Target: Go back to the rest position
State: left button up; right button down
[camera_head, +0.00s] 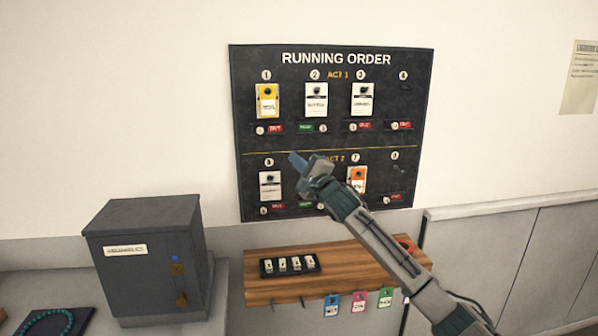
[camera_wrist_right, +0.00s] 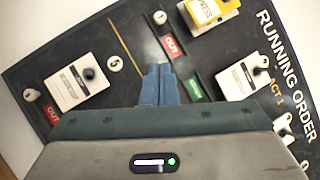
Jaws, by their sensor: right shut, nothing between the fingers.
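My right gripper (camera_head: 298,161) is raised in front of the dark RUNNING ORDER board (camera_head: 335,66), near the line between its ACT 1 and ACT 2 rows. Its blue fingers are together and hold nothing; they also show closed in the right wrist view (camera_wrist_right: 158,84). My right arm comes up from the lower right and covers part of the ACT 2 row. Whether the fingertips touch the board I cannot tell. My left gripper is not in view.
The board carries a yellow tag (camera_head: 267,101), several white tags and an orange tag (camera_head: 356,180). Below is a wooden shelf (camera_head: 262,291) with a black tray (camera_head: 268,267) and hanging coloured tags. A grey cabinet (camera_head: 150,250) stands left.

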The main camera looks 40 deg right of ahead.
jog(key=shift+s+d+f+b, duration=0.1)
jog(key=shift+s+f+b, duration=0.15)
jog(key=shift+s, duration=0.35)
